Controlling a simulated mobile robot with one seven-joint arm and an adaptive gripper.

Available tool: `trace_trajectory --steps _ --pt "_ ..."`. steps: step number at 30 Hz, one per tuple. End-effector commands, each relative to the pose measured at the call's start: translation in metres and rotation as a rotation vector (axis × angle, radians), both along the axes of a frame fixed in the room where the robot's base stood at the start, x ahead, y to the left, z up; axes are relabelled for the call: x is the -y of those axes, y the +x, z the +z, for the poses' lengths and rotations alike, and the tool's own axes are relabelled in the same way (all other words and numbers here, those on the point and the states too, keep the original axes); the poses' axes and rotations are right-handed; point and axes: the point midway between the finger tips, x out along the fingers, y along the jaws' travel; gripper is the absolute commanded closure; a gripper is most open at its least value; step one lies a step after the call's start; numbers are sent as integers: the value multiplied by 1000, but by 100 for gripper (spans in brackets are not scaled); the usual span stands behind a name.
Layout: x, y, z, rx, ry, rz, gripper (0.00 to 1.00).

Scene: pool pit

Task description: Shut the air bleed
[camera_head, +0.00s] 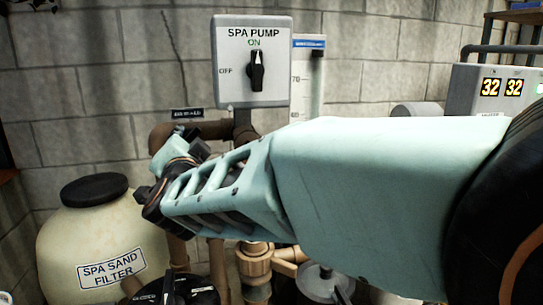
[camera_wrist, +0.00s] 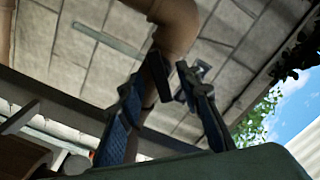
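A small dark label (camera_head: 187,113), its text too blurred to read with certainty, sits on the wall above a brown pipe (camera_head: 215,130). My gripper (camera_head: 188,143) is at the far end of my pale blue arm, in front of the pipe. In the wrist view, its two dark fingers (camera_wrist: 171,76) stand apart with a gap between their tips. A brown pipe elbow (camera_wrist: 175,25) shows just beyond the tips; contact cannot be told.
A spa pump switch box (camera_head: 252,62) is on the block wall, its knob upright at ON. A spa sand filter (camera_head: 95,245) stands lower left. A heater display (camera_head: 500,90) is at right. More pipes and a brown fitting (camera_head: 254,262) are below my arm.

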Motion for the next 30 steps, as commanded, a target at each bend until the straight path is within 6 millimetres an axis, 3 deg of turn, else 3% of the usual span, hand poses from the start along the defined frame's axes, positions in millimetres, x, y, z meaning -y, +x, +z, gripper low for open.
trace_trajectory --steps 15,30 --pt "15 -63 4 4 3 3 68" --pt "15 -65 3 4 3 2 68"
